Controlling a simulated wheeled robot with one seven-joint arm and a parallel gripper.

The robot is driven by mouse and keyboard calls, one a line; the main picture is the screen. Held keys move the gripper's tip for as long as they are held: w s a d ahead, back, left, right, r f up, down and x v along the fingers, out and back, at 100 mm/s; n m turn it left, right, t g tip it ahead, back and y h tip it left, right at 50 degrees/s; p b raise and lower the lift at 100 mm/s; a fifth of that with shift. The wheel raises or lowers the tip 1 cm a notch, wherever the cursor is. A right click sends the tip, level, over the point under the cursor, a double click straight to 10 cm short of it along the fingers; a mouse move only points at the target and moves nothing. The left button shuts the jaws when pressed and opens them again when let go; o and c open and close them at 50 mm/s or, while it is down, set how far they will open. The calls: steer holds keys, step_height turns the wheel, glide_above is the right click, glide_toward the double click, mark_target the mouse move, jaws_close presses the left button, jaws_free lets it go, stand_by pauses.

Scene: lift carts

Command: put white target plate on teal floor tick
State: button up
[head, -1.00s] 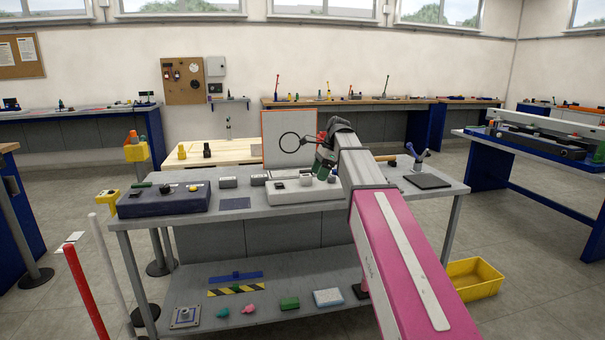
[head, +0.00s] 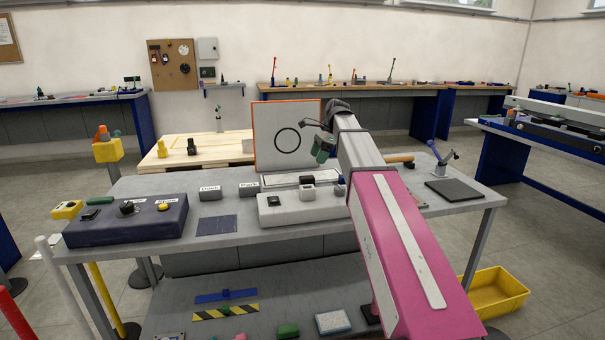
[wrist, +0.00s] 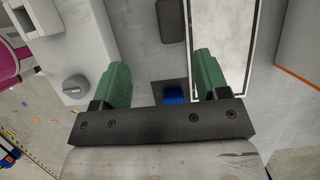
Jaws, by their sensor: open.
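The white target plate (head: 270,140), a pale square panel with an orange edge and a black ring, stands upright behind the grey cart's top in the head view. What holds it up is hidden. My gripper (head: 322,148) is at its right side, in front of or beside it; I cannot tell whether they touch. In the wrist view my gripper (wrist: 162,68) has its green fingers spread with nothing clasped between them. An orange line at the right there may be the plate's edge. I see no teal floor tick in either view.
The cart (head: 240,255) holds a dark control box (head: 125,222), a light box (head: 285,210), small blocks and a black-bordered white panel (wrist: 220,40). Its lower shelf carries small parts. A yellow bin (head: 492,292) stands right; posts stand left. Floor is open at the right.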

mark_target(307, 177)
steer(key=x, duration=0.3)
steer(key=w+x, duration=0.1)
steer(key=x, duration=0.1)
steer(key=shift+s+a+f, duration=0.1)
steer(key=shift+f, duration=0.15)
steer(key=shift+w+x, duration=0.1)
steer(key=shift+x, duration=1.25)
steer(key=shift+w+x, duration=0.15)
steer(key=shift+x, duration=1.15)
steer(key=shift+w+a, duration=0.1)
steer(key=shift+w, duration=0.05)
jaws_close()
steer(key=shift+r, duration=0.15)
steer(key=r, duration=0.4)
steer(key=shift+s+a+r, duration=0.2)
steer(key=shift+a, duration=0.05)
steer(key=s+a+r, duration=0.5)
steer(key=a+r, duration=0.1)
steer(key=a, duration=0.3)
steer(key=shift+s+a+r, duration=0.2)
steer(key=shift+s, duration=0.15)
